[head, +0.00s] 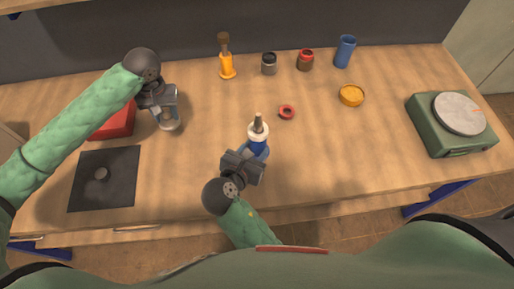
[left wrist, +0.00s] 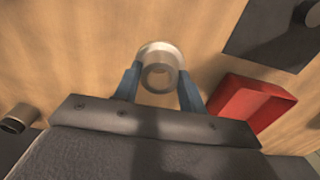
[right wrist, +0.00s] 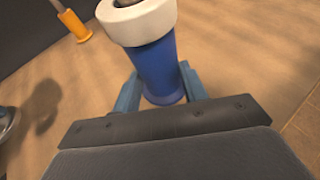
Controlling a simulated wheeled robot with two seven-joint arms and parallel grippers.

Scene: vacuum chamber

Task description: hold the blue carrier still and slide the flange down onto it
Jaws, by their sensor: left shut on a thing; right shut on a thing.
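The blue carrier (head: 258,148) stands upright near the front middle of the table, with a white collar (head: 258,134) and a narrow darker stem on top. My right gripper (head: 249,160) is shut on its blue body, below the collar; the right wrist view shows the blue body (right wrist: 157,72) between the fingers. The flange (head: 168,121), a pale metal ring with a tube-like hub, is in my left gripper (head: 162,104), well to the left of the carrier. The left wrist view shows the flange (left wrist: 159,72) between the blue fingers, its opening facing the camera.
A red tray (head: 112,122) and a dark mat (head: 104,185) with a small knob lie at the left.

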